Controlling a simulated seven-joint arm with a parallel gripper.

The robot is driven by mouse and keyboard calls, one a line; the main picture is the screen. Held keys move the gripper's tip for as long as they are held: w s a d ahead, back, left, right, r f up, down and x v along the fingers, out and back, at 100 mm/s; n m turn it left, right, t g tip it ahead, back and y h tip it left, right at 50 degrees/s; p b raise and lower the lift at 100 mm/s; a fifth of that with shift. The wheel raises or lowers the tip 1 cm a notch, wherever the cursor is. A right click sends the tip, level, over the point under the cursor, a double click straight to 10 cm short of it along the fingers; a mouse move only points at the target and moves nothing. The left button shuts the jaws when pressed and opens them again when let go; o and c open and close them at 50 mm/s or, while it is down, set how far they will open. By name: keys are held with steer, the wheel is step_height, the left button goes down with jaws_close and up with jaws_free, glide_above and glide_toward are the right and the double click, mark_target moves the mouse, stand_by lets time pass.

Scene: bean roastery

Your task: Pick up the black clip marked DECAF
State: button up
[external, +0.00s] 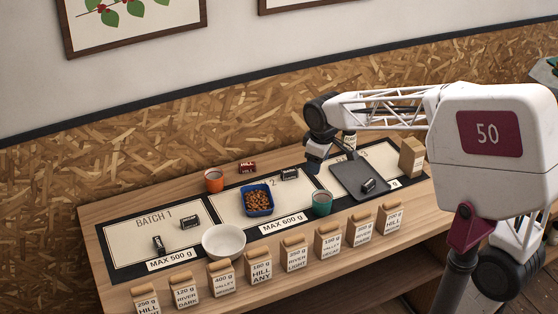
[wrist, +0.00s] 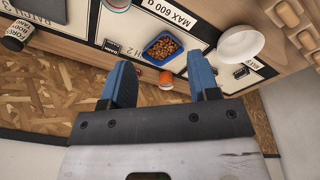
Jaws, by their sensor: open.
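Several small black clips with pale labels lie on the bench; the lettering is too small to read, so I cannot tell which is DECAF. In the external view, one clip (external: 190,222) and another clip (external: 158,243) are on the Batch 1 panel, a third clip (external: 289,174) is on the middle panel, and one more clip (external: 368,185) is on the dark grey tray (external: 350,178). The wrist view shows a clip (wrist: 112,46) beyond the left finger and another clip (wrist: 241,72) at right. My gripper (external: 314,163) is open and empty above the bench; its blue fingers (wrist: 162,82) are apart.
A blue tray of beans (external: 257,212), orange cup (external: 213,181), green cup (external: 321,203) and white bowl (external: 223,241) stand on the bench. A red item (external: 247,167) lies at the back. Labelled bags (external: 261,267) line the front edge. A jar (wrist: 16,38) shows at left.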

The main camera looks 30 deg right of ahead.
steer(key=w+a+f+n, duration=0.3)
steer(key=w+a, duration=0.3)
steer(key=a, duration=0.2)
steer(key=w+a+f+n, duration=0.2)
steer(key=w+a+f, duration=0.2)
steer(key=w+a, duration=0.3)
steer(key=n+g, duration=0.1)
steer(key=n, duration=0.4)
glide_above(191, 218)
steer(key=f, duration=1.1)
steer(key=shift+d+f, duration=0.25)
steer(key=shift+f, duration=0.15)
steer(key=shift+a+f, duration=0.15)
steer(key=shift+a, duration=0.1)
steer(key=shift+f, duration=0.1)
steer(key=shift+f, duration=1.2)
steer(key=shift+f, duration=0.15)
